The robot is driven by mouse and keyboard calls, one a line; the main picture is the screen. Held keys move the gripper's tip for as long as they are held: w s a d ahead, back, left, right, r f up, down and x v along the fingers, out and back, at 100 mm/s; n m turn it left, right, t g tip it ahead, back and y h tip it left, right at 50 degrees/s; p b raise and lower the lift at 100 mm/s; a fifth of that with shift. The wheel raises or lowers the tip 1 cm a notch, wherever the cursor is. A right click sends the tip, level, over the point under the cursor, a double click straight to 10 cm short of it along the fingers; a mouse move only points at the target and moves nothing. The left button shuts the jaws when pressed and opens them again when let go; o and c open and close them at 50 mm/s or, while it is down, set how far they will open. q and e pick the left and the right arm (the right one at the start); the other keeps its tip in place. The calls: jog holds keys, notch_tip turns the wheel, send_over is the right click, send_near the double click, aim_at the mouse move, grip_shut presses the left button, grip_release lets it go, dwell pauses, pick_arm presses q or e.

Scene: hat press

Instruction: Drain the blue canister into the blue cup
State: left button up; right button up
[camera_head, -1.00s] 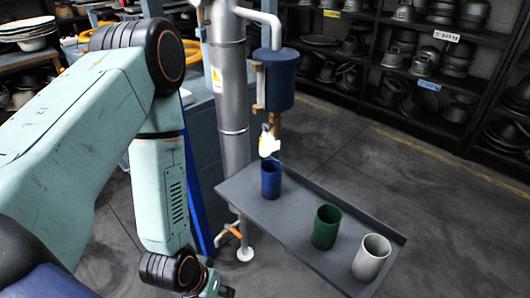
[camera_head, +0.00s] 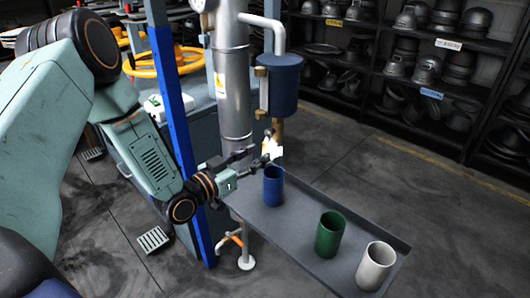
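The blue canister (camera_head: 281,88) hangs beside the grey column, with a brass outlet pipe below it. A small valve with a white-yellow handle (camera_head: 271,147) sits at this outlet. The blue cup (camera_head: 273,187) stands upright on the grey tray (camera_head: 300,222), roughly under the outlet. My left gripper (camera_head: 254,161) reaches in from the left, just left of the valve handle and above the blue cup. Its fingers look spread apart with nothing held between them. I cannot tell whether they touch the handle. My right gripper is out of view.
A green cup (camera_head: 329,235) and a white cup (camera_head: 375,266) stand further along the tray. The grey column (camera_head: 233,90) and a blue post (camera_head: 172,105) rise close to my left arm. An orange-handled pipe (camera_head: 235,238) is below. Shelves of dark hat forms stand behind; the floor at right is clear.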

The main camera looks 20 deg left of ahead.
aim_at(264, 151)
pick_arm(q)
jog(key=shift+b+x, duration=0.35)
jog(key=shift+x, duration=1.65)
grip_shut()
